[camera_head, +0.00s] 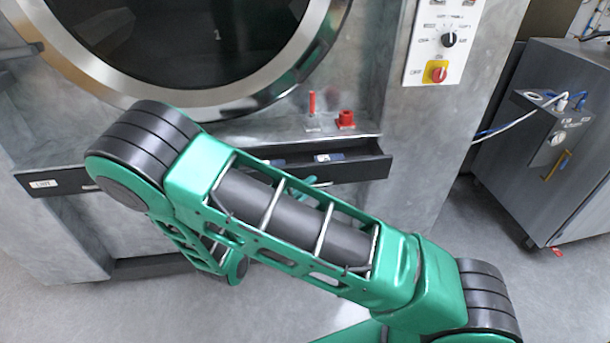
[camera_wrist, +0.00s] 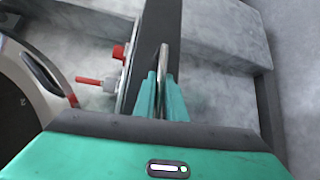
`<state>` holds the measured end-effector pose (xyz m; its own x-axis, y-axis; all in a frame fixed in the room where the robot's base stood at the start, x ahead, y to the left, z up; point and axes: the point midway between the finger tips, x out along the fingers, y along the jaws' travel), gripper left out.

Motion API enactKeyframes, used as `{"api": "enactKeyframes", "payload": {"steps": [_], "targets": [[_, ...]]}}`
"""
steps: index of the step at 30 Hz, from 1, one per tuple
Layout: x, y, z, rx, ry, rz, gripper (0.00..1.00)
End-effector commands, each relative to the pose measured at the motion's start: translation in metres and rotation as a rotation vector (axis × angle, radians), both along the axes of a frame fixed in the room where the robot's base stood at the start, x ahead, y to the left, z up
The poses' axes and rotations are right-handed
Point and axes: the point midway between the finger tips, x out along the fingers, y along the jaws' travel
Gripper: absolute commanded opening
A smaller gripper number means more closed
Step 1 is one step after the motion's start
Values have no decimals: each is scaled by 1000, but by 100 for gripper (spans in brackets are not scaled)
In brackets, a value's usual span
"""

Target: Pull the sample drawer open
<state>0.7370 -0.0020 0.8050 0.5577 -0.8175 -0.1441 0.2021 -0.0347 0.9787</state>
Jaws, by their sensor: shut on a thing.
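The sample drawer (camera_head: 374,169) is a dark, shallow drawer under the round door of the washer. It stands partly open, and small blue and white items show inside it. My arm covers much of its front. In the wrist view the dark drawer front (camera_wrist: 158,28) runs up from my fingers, with a thin metal handle (camera_wrist: 163,62) along it. My gripper (camera_wrist: 161,88) has its two green fingers closed on this handle. In the head view the gripper is mostly hidden behind my arm.
A red stick (camera_head: 312,103) and a red knob (camera_head: 346,119) stand on the ledge above the drawer. A control panel (camera_head: 443,42) is at the upper right. A grey cabinet (camera_head: 545,150) with hoses stands at the right. Floor in front of the drawer is clear.

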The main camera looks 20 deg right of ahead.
Motion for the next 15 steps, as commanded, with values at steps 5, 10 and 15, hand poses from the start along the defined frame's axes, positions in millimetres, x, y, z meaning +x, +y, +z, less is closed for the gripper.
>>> {"api": "enactKeyframes", "payload": {"steps": [5,10,15], "targets": [[-33,7,-1,-1,5,3,0],[-42,8,-1,1,3,3,0],[-41,8,-1,1,2,2,0]]}}
